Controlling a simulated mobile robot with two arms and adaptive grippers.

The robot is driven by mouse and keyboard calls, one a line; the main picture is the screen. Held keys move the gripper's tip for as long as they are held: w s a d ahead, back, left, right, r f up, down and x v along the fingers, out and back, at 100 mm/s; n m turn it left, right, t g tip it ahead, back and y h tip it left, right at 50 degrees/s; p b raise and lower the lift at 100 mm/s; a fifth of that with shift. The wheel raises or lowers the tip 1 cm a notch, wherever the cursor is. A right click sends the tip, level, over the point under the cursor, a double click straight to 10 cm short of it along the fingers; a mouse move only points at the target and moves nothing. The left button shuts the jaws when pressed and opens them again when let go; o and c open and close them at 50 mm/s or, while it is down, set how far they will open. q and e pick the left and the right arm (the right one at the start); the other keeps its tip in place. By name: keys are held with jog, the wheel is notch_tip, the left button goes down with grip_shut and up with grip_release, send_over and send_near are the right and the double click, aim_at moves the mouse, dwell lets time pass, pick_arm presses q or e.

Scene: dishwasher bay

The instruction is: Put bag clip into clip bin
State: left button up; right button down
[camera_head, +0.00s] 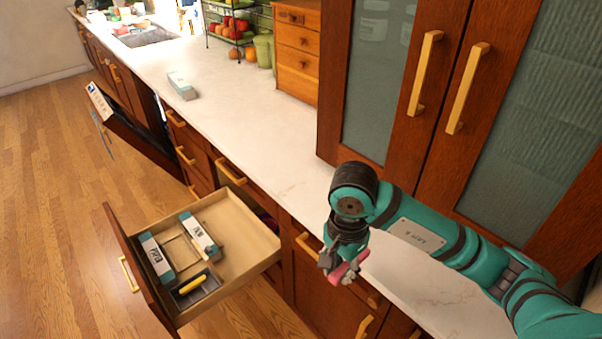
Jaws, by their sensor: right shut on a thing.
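My right gripper (342,270) is shut on a pink-red piece, which looks like the bag clip (349,269). It holds it just in front of the counter's front edge, to the right of the open drawer (252,240). Part of the clip is hidden by the fingers. A small dark bin (211,282), probably the clip bin, lies in the drawer's front right corner. A yellow piece (192,284) lies in it. My left gripper is not in view.
Two labelled boxes, one (157,259) near the drawer front and one (200,236) further back, lie in the drawer. Another box (182,86) lies on the white counter (255,135). Tall glass-door cabinets (450,90) stand behind my right arm. A dishwasher door (135,125) hangs open at left.

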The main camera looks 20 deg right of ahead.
aim_at(343, 272)
jog(key=n, duration=0.1)
jog(key=r+n, duration=0.1)
jog(key=n, duration=0.2)
jog(key=shift+s+a+r, duration=0.25)
jog(key=shift+a, duration=0.05)
jog(key=n, duration=0.1)
jog(key=r+n, duration=0.1)
jog(key=n, duration=0.1)
jog(key=s+n, duration=0.1)
jog(key=shift+a+r+n, duration=0.15)
jog(key=shift+a+n, duration=0.05)
jog(key=shift+n, duration=0.1)
jog(key=n, duration=0.2)
jog(key=s+r+n, duration=0.1)
jog(key=n, duration=0.2)
jog(key=shift+s+r, duration=0.1)
jog(key=shift+s, duration=0.1)
jog(key=shift+a, duration=0.1)
